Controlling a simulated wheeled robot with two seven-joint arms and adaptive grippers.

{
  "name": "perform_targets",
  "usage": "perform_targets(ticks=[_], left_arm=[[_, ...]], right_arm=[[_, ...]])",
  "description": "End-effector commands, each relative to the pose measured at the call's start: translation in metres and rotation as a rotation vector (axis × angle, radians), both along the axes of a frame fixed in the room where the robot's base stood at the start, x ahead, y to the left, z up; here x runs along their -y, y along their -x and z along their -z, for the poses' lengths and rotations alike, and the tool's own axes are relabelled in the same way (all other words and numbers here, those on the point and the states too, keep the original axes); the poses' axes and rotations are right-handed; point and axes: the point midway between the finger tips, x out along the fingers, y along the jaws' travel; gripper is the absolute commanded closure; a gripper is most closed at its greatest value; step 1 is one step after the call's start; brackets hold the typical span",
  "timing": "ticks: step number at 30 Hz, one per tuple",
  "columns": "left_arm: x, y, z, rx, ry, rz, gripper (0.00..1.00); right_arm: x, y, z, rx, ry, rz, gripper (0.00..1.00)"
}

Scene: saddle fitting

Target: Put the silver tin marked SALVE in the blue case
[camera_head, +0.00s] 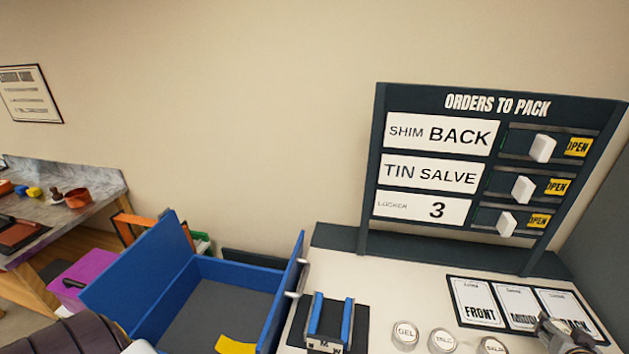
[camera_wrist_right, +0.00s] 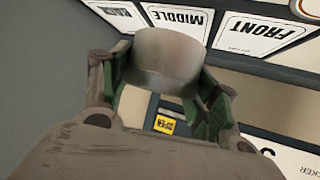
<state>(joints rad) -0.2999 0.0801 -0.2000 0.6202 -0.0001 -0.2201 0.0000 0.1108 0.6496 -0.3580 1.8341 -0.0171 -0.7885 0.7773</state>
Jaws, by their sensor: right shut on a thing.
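The blue case (camera_head: 152,306) stands open at lower left in the head view, with a grey floor. The tin marked SALVE (camera_head: 491,346) shows at the bottom edge, partly cut off, to the right of the TALC tin (camera_head: 442,340) and the GEL tin (camera_head: 405,333). My right gripper (camera_head: 566,332) is at the lower right, by the BACK card. In the right wrist view it is shut on a grey, round-sided thing (camera_wrist_right: 166,52). No marking shows on this thing, and I cannot tell what it is. My left gripper is not in view.
The order board (camera_head: 370,170) stands at the back right, reading SHIM BACK, TIN SALVE and LOCKER 3. A small stand with blue rails (camera_head: 330,320) is between case and tins. A yellow piece (camera_head: 235,345) lies in the case. The FRONT card (camera_head: 478,303) lies right.

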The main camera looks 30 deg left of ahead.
Motion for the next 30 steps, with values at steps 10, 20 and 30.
perform_targets(ticks=[10,20,30], left_arm=[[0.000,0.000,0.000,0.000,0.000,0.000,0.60],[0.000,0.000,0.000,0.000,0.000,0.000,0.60],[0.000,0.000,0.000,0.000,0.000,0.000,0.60]], right_arm=[[-0.026,0.001,-0.071,0.009,0.000,-0.022,0.68],[-0.059,0.031,-0.098,0.003,-0.003,-0.051,0.68],[-0.087,0.076,-0.084,0.001,-0.003,-0.077,0.68]])
